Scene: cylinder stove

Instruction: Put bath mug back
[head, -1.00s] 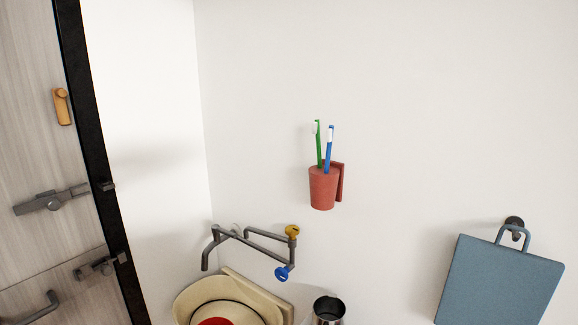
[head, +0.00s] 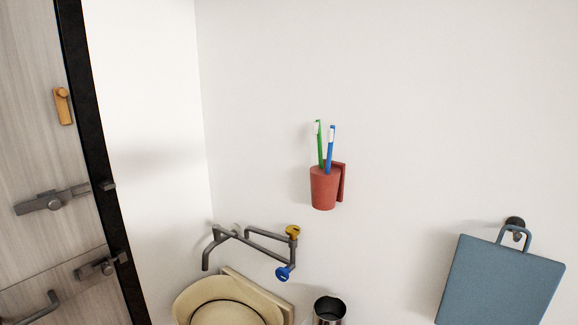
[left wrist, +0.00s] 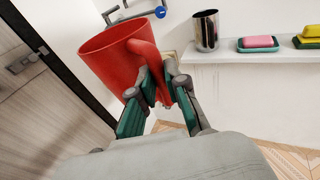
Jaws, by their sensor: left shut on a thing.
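A red mug (left wrist: 112,58) fills the upper left of the left wrist view, tilted, with its open rim toward the upper left. My left gripper (left wrist: 157,88) is shut on the mug's handle and holds it above the floor. The gripper's fingers hide part of the handle. The held mug is not in the head view. My right gripper is in neither view.
A shelf (left wrist: 240,68) bears a metal cup (left wrist: 206,30) and soap dishes. In the head view, a beige basin (head: 190,300) lies below a faucet (head: 240,238). A toothbrush cup (head: 323,190) and blue board (head: 500,280) hang on the wall.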

